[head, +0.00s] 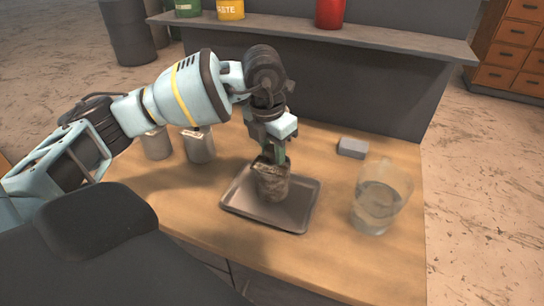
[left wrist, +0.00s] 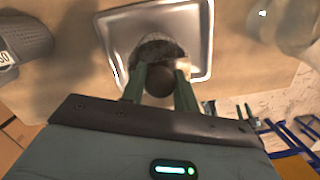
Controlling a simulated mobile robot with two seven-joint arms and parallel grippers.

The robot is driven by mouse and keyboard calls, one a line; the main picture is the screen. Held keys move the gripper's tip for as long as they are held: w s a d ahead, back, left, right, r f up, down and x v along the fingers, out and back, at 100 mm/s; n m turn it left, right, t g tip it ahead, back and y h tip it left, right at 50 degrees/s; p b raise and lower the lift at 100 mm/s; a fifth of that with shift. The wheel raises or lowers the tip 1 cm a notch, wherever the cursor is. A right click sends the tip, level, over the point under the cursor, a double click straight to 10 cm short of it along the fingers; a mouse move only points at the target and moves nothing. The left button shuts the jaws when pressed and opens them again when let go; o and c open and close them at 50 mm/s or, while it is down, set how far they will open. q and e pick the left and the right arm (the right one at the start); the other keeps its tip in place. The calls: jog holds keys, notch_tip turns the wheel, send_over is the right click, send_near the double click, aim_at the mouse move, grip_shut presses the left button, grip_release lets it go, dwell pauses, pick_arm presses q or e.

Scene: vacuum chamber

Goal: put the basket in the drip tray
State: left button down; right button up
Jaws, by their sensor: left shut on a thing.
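The basket (head: 272,183) is a small, dark, round mesh vessel. In the head view it is over the middle of the drip tray (head: 240,203), a shallow grey metal tray with a raised rim, on the wooden bench. My left gripper (head: 272,160) is shut on the basket's upper part from above. The left wrist view shows the two green fingers (left wrist: 160,85) at the basket (left wrist: 153,48), with the drip tray (left wrist: 203,22) behind it. I cannot tell whether the basket's underside touches the tray. My right gripper is not in view.
A glass beaker of liquid (head: 377,205) stands right of the tray. A grey block (head: 352,147) lies behind it. Two grey cups, one of them here (head: 199,146), stand at left. A shelf (head: 320,34) with coloured cans runs along the back.

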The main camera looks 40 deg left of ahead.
pick_arm(q)
jog(key=shift+f, duration=1.2)
jog(key=shift+f, duration=0.2)
jog(key=c, duration=1.1)
grip_release()
jog(key=shift+o, duration=0.2)
jog(key=shift+r, duration=0.15)
jog(key=r, duration=0.4)
jog(key=s+r, duration=0.1)
jog(key=r, duration=0.7)
jog(key=shift+s+a+p, duration=0.1)
jog(key=shift+s+p, duration=0.15)
jog(key=shift+p, duration=0.05)
